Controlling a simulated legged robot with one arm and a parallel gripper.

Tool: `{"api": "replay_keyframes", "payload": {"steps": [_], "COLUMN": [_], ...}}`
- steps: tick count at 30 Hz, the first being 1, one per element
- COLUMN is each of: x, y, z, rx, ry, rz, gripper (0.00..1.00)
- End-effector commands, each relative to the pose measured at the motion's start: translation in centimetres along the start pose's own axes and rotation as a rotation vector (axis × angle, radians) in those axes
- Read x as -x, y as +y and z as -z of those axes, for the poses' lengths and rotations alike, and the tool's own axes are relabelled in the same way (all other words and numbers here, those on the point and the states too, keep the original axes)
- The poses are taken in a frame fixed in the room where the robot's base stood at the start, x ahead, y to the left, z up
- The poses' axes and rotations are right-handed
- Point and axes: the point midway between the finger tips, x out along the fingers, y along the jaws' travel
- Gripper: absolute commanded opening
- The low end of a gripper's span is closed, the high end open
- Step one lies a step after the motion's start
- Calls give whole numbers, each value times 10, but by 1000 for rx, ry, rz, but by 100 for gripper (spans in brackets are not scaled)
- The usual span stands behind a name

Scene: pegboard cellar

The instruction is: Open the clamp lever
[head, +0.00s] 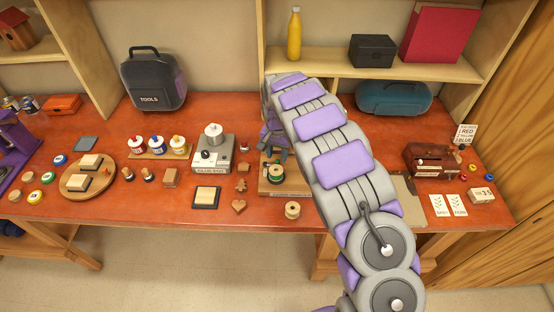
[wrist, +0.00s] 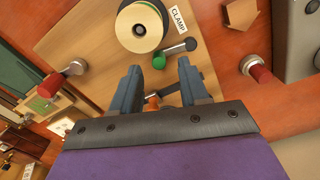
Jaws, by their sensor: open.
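In the wrist view the clamp lever (wrist: 178,49) is a short grey metal arm with a green knob (wrist: 159,61) at its lower-left end. It sits on a light wooden board (wrist: 95,45), beside a white "CLAMP" label (wrist: 178,22). My gripper (wrist: 159,69) is open, with its two dark fingers on either side of the line to the green knob. The knob appears just beyond the fingertips; whether they touch cannot be told. In the head view the wooden board (head: 270,188) shows, but my arm hides the lever.
A spool (wrist: 143,28) stands on the board close to the lever. Red-handled parts with metal ends lie at left (wrist: 50,85) and right (wrist: 258,70).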

Motion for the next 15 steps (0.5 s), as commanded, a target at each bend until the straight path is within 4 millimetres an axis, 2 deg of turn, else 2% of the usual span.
{"api": "replay_keyframes", "payload": {"steps": [1, 6, 15], "x": [-9, -24, -29], "y": [1, 0, 0], "z": [-1, -1, 0], "rx": [0, 1, 1], "ry": [-2, -2, 0], "rz": [-2, -3, -1], "gripper": [44, 44, 44]}}
